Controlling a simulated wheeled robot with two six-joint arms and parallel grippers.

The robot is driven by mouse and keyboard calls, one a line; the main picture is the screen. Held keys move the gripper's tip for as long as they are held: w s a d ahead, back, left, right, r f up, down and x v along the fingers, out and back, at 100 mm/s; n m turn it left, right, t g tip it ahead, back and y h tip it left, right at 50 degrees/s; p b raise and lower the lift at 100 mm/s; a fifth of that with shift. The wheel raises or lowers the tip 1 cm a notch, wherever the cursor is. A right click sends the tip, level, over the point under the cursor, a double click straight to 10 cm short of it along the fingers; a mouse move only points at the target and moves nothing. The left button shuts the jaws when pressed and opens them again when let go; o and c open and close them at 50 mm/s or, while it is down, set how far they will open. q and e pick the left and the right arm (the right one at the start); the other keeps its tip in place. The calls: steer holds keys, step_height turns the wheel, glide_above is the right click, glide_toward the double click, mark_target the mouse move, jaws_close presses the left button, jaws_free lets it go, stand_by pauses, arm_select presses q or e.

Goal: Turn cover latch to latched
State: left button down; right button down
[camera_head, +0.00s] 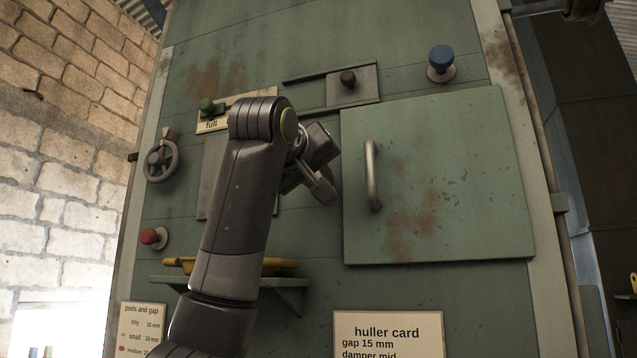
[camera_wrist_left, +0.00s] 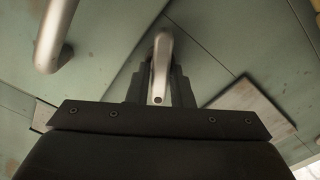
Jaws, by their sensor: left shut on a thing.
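My left gripper (camera_head: 318,172) is in front of the green machine, just left of the cover's left edge. In the left wrist view its dark fingers (camera_wrist_left: 160,92) are shut on a pale metal lever, the cover latch (camera_wrist_left: 163,50). In the head view the arm and gripper hide most of the latch. The green cover (camera_head: 460,170) lies flat against the machine and looks closed. It bears a vertical metal handle (camera_head: 372,176), which also shows at the upper left of the left wrist view (camera_wrist_left: 52,35). My right gripper is not in view.
A blue knob (camera_head: 441,58) and a dark slider knob (camera_head: 348,79) are above the cover. A shelf (camera_head: 290,283) with a yellow item juts out below.

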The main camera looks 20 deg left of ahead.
arm_select(q)
steer(key=n+b, duration=0.1)
steer(key=n, duration=0.2)
steer(key=n+b, duration=0.1)
steer(key=n, duration=0.3)
steer(key=n+b, duration=0.1)
steer(key=n, duration=0.3)
steer(key=shift+a+f+b, duration=0.2)
steer(key=shift+f+b, duration=0.15)
steer(key=shift+b, duration=0.05)
steer(key=shift+n, duration=0.4)
steer(key=c, duration=1.6)
jaws_free()
steer(key=shift+c, duration=0.2)
